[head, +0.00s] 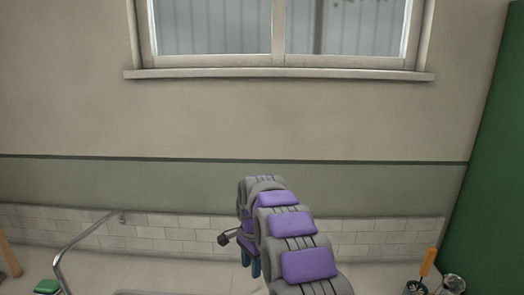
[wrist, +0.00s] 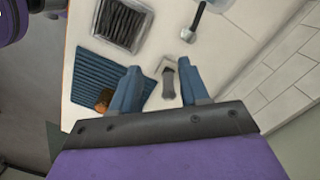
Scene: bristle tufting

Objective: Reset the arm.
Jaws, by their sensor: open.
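My gripper (wrist: 159,78) shows in the wrist view with its two blue fingers spread apart. No object is held between them. A small dark grey and pale object (wrist: 168,83) lies on the white worktop below, in the gap between the fingers as seen from the wrist. Whether the fingers are near it in height I cannot tell. In the head view my purple and grey arm reaches forward from the bottom, and the blue fingers of my gripper (head: 250,264) point down, partly hidden by the arm.
On the white worktop (wrist: 205,60) lie a blue ribbed mat (wrist: 90,85) with a brown item (wrist: 104,98), a tray of black bristles (wrist: 122,22) and a black-handled tool (wrist: 195,22). A tiled wall (head: 160,229) stands behind. A metal rail (head: 80,242) is at left.

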